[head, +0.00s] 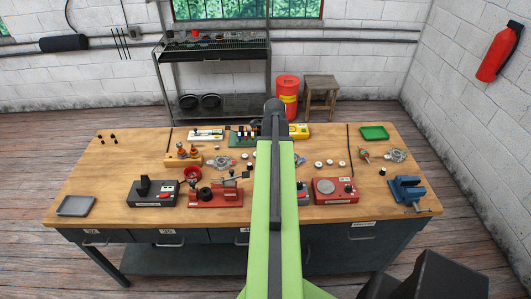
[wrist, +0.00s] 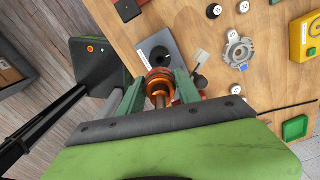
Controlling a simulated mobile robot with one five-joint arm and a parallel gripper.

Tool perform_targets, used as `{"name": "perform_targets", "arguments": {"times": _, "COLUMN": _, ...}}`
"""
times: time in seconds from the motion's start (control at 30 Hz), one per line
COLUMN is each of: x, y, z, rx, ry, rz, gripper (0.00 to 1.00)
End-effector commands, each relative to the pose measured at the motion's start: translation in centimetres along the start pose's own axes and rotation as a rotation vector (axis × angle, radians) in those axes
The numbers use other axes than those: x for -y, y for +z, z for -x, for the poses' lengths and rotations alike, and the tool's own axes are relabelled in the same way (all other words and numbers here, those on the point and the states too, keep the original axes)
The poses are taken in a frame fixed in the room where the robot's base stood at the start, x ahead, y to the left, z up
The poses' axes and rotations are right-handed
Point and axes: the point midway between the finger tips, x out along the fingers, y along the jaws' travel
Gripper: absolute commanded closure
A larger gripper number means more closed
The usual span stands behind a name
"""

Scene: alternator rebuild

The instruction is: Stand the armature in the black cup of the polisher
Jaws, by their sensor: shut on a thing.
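In the wrist view my gripper (wrist: 159,86) is shut on the armature (wrist: 158,92), which shows orange-red and copper between the two green fingers. Its far end points away from the camera, towards the bench. A grey box (wrist: 173,38) with a round black cup (wrist: 158,53), which looks like the polisher, lies just beyond the armature in the picture. The armature's end partly overlaps the box's edge in view. I cannot tell its height above the bench.
The bench (head: 100,185) is crowded near the arm. A red box (head: 335,190) stands to its right and a red fixture (head: 215,196) to its left. A blue vise (head: 407,191) stands far right.

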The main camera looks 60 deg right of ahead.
Motion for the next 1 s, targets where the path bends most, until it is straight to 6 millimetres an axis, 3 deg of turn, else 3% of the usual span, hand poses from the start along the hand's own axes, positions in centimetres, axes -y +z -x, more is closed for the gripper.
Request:
{"name": "perform_targets", "arguments": {"times": 0.6, "x": 0.0, "y": 0.1, "z": -5.0, "rx": 0.0, "ry": 0.0, "rz": 0.002, "gripper": 1.0}}
{"name": "perform_targets", "arguments": {"times": 1.0, "x": 0.0, "y": 0.1, "z": -5.1, "rx": 0.0, "ry": 0.0, "rz": 0.002, "gripper": 1.0}}
